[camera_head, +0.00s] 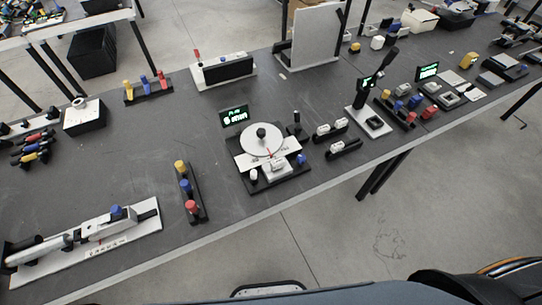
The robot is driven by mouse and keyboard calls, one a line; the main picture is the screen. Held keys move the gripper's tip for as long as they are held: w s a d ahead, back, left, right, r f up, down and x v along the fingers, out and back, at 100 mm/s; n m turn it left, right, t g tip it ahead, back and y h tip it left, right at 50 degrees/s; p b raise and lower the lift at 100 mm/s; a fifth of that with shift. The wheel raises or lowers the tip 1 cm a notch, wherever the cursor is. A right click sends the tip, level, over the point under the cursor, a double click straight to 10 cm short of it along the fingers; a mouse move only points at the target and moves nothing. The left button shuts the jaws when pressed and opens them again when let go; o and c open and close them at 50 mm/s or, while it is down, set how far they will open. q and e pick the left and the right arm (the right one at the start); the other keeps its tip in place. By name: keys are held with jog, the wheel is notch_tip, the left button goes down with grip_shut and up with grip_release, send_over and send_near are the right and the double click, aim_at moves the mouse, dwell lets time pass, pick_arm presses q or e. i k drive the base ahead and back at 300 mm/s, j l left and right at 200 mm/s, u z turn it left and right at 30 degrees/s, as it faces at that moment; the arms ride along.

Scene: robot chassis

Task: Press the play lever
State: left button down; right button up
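I cannot tell for sure which part is the play lever, as the labels are too small to read. A station with a white disc and black knob (262,138) stands mid-table on a dark base. A small green-lit display (234,117) stands behind it, and a small black upright post (297,119) is at its right. A tilted black handle (386,62) rises from a white-based station (374,121) to the right. At front left, a long white-and-grey mechanism with a blue knob (116,212) lies on a white plate (152,222). Neither gripper is in view.
The dark table (150,140) runs diagonally. Red, blue and yellow knobs stand on a narrow block (194,197) left of the disc station. White-topped switches (331,128) are at its right. A black-and-white box (84,117) is at left. An upright white panel (315,38) stands at the back.

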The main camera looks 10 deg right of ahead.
aim_at(253, 172)
jog(key=k+l+z, duration=0.1)
jog(key=k+z, duration=0.4)
jog(key=k+l+z, duration=0.25)
jog(key=z, duration=0.25)
